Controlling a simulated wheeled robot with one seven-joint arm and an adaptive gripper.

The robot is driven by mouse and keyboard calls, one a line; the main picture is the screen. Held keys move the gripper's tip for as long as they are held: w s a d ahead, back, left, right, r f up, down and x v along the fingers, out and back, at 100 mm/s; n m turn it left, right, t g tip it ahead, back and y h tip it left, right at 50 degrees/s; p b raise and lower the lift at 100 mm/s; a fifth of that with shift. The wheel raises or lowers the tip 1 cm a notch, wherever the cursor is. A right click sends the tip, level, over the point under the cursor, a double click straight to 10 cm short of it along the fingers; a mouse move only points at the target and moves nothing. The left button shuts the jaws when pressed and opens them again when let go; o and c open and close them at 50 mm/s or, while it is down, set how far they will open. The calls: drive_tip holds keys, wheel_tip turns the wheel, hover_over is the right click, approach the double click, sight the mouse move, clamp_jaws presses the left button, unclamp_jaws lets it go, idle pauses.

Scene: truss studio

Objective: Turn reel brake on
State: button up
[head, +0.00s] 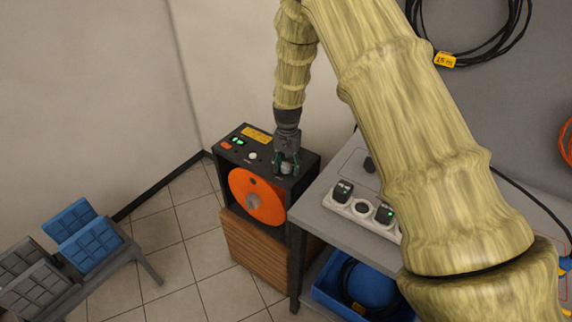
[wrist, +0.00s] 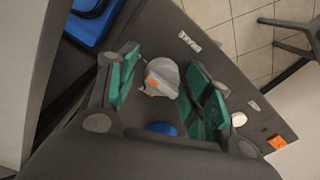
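The reel unit is a dark box (head: 236,163) with an orange reel (head: 256,197) on its front. A grey knob (head: 287,169) sits at the right end of its top panel. In the wrist view the knob (wrist: 160,77) is pale grey with an orange mark. My gripper (head: 287,163) points down over this knob. In the wrist view my gripper (wrist: 165,80) is open, with one green-padded finger on each side of the knob. Gaps show between the knob and both pads. Small white labels lie near the knob, too blurred to read.
The box top also has green lights (head: 238,141), a white button (head: 253,156), and a yellow label (head: 256,134). A grey table (head: 335,227) with a power strip (head: 362,210) stands close on the right. A blue bin (head: 335,297) is below.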

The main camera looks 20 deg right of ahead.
sight(287, 163)
drive_tip(key=shift+w+r, duration=0.15)
drive_tip(key=shift+r, duration=0.25)
wheel_tip(287, 163, up, 11)
drive_tip(key=shift+r, duration=0.15)
idle(0.4)
drive_tip(key=shift+r, duration=0.1)
